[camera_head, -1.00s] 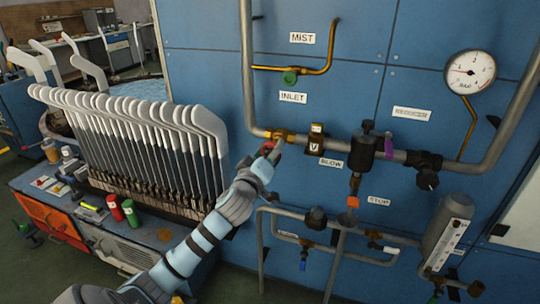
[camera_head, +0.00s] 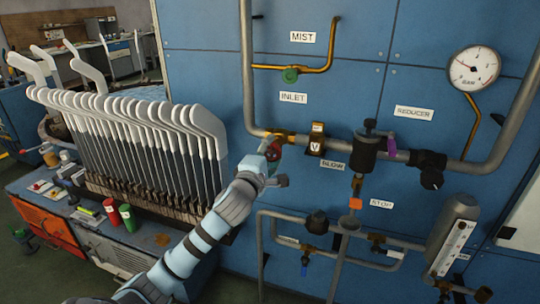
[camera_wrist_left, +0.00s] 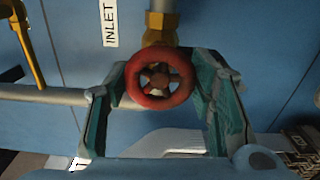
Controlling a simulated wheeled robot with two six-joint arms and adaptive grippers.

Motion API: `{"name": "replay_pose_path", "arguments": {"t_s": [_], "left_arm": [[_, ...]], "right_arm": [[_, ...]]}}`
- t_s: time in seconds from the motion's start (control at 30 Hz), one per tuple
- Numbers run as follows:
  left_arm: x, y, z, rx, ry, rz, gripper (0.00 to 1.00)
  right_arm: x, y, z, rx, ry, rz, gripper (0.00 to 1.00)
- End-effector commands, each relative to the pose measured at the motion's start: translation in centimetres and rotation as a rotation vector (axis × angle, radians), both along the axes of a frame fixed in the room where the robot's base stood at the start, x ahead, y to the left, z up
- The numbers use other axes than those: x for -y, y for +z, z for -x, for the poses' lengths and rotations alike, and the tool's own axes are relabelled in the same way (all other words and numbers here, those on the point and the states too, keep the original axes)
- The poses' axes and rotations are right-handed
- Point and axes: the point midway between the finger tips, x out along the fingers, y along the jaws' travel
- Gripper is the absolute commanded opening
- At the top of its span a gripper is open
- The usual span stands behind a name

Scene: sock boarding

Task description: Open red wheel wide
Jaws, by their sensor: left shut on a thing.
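The red wheel (camera_wrist_left: 160,79) shows face-on in the left wrist view, mounted on a brass valve body (camera_wrist_left: 161,28) by the INLET label (camera_wrist_left: 109,22). My left gripper (camera_wrist_left: 160,85) is around it, one finger on each side, shut on the wheel. In the head view the red wheel (camera_head: 272,152) is mostly hidden by my left gripper (camera_head: 274,158), at the left end of the horizontal pipe. My right gripper does not show in either view.
A green wheel (camera_head: 290,75) sits on the brass MIST pipe above. The gauge (camera_head: 473,69) is at upper right. A rack of white sock boards (camera_head: 150,130) stands close left of my arm. Grey pipes (camera_head: 330,228) run below.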

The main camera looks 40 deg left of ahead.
Motion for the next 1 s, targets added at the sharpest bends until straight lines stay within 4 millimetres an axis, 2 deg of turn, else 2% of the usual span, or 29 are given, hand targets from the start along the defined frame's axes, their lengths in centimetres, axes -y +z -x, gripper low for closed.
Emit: {"name": "replay_pose_path", "arguments": {"t_s": [0.3, 0.83, 0.87, 0.97, 1.0], "left_arm": [[-0.02, -0.21, 0.01, 0.039, 0.001, 0.122, 0.22], [-0.01, -0.16, 0.0, 0.047, 0.001, 0.147, 0.22], [-0.01, -0.15, 0.0, 0.047, 0.001, 0.147, 0.54], [-0.01, -0.12, 0.0, 0.048, 0.001, 0.145, 0.7], [0.0, -0.11, 0.0, 0.048, 0.001, 0.145, 0.7]], "right_arm": [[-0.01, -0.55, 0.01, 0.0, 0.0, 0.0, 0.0], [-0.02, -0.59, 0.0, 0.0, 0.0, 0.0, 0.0], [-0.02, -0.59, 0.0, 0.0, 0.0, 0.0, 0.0], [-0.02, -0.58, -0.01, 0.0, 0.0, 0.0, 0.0], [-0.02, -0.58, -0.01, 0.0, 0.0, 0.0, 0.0]]}}
